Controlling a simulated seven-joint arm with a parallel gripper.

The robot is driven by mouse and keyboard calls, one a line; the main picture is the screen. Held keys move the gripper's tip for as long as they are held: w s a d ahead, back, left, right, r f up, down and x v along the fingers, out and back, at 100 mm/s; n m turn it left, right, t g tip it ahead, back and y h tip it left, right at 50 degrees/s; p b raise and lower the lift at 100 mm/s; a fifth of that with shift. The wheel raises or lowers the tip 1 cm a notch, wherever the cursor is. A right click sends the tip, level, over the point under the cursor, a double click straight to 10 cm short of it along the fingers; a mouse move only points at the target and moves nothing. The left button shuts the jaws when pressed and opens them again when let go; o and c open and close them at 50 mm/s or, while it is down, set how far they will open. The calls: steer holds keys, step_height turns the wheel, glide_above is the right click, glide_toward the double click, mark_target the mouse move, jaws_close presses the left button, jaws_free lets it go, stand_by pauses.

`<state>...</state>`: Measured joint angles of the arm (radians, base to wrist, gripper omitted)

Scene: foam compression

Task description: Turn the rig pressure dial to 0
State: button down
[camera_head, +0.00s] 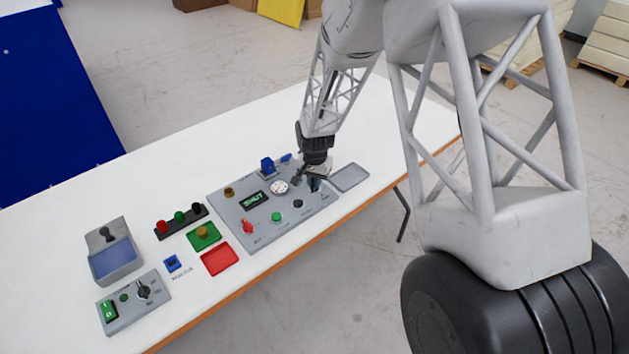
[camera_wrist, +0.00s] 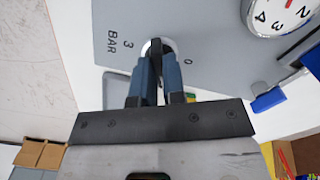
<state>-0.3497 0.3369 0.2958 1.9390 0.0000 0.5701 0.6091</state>
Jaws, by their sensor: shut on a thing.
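The grey rig panel (camera_head: 235,218) lies on the white table, with a lit display (camera_head: 255,200) reading "SHUT". My gripper (camera_head: 314,186) is over the panel's far right corner. In the wrist view my gripper (camera_wrist: 158,72) has its two blue-grey fingers closed on the black pressure dial (camera_wrist: 154,62), at a pale ring on the panel. The marks "3", "BAR" and "0" are printed around it. The fingers hide most of the dial, so its exact setting cannot be told. A round white gauge (camera_head: 280,187) is beside it; it also shows in the wrist view (camera_wrist: 280,14).
A grey tray (camera_head: 350,178) lies to the right. Boxes and coloured pads are at the left.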

steer(key=shift+n, duration=0.5)
steer(key=n, duration=1.1)
steer(key=shift+r, duration=0.1)
stand_by(0.4)
steer(key=c, duration=1.2)
jaws_free()
steer(key=shift+r, duration=3.85)
